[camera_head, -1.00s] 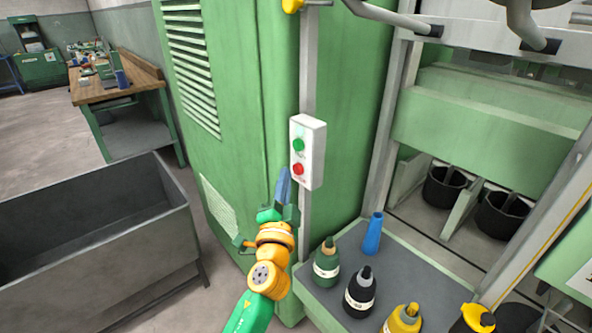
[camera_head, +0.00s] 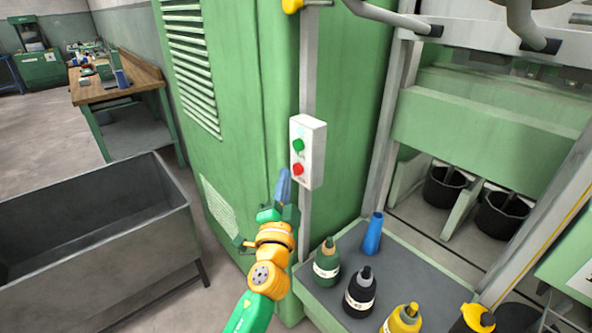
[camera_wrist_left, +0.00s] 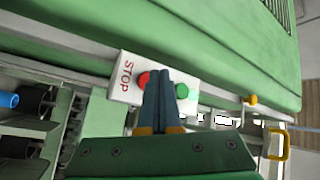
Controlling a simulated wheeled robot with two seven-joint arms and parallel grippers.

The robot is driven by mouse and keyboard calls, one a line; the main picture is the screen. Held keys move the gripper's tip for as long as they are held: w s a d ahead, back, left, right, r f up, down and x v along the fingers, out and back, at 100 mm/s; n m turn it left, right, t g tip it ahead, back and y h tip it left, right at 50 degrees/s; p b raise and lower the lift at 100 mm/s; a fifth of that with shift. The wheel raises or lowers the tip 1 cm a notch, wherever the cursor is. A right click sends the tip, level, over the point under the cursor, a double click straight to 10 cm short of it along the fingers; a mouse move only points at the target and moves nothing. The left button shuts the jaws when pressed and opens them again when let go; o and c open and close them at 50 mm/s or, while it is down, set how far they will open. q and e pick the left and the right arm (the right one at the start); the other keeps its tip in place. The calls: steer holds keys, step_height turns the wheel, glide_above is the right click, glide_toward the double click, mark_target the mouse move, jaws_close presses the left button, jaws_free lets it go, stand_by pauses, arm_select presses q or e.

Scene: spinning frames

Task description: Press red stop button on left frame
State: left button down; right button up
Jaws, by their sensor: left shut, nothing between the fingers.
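A white button box (camera_head: 314,152) is mounted on a grey post at the corner of the green frame (camera_head: 240,100). It carries a green button (camera_head: 298,145) above a red button (camera_head: 297,169). In the left wrist view the box (camera_wrist_left: 124,80) shows the word STOP beside the red button (camera_wrist_left: 144,79), with the green button (camera_wrist_left: 182,91) on the other side. My left gripper (camera_head: 284,176) is shut and empty, its blue fingers just left of and below the red button. In the wrist view the fingers (camera_wrist_left: 159,75) partly cover the red button. I cannot tell whether they touch it. My right gripper is not in view.
A grey metal bin (camera_head: 178,222) stands at left. A wooden workbench (camera_head: 110,90) is farther back.

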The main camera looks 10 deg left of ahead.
arm_select(q)
steer(key=shift+w+d+b, duration=0.3)
steer(key=shift+w+b, duration=0.05)
steer(key=shift+w+d+b, duration=0.25)
steer(key=shift+w+b, duration=0.1)
steer(key=shift+b, duration=0.1)
stand_by(0.9)
stand_by(0.3)
steer(key=shift+s+a+p, duration=0.5)
steer(key=shift+s, duration=0.2)
